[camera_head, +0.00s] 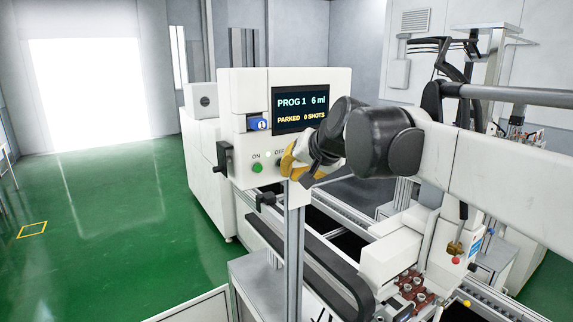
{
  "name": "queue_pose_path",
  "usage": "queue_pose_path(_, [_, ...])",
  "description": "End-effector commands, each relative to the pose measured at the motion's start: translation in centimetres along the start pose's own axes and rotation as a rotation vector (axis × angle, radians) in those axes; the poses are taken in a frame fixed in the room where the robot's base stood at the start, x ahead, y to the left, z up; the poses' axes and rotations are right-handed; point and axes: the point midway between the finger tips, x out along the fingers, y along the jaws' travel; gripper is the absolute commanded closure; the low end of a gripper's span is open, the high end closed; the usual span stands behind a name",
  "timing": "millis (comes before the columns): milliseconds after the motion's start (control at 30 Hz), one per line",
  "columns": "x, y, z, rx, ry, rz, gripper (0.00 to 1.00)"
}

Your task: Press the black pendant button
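A white control box (238,108) carries a screen (301,106) that reads PROG 1, 6 ml, PARKED, 0 SHOTS. Below the screen are a green button (257,168) under the label ON and a dark button (279,162) under the label OFF, its right side close to or behind my gripper. My gripper (291,165), with yellowish pads, is in front of the lower right of the box. My wrist and the angle hide its fingertips, so I cannot tell its opening or whether it touches the box. No separate hanging pendant is clearly identifiable.
A black handle (223,160) sticks out at the box's left side. A grey metal post (294,250) stands just below my gripper. The conveyor (325,262) runs below, with a machine holding reddish parts (408,288) at lower right. Green floor (110,220) is open at left.

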Motion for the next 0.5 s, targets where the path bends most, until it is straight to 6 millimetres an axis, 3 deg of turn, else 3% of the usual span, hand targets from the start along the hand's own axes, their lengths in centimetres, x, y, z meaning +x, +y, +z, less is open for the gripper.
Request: queue_pose_path(500, [0.52,-0.30,-0.30,0.000,0.000,0.000,1.00])
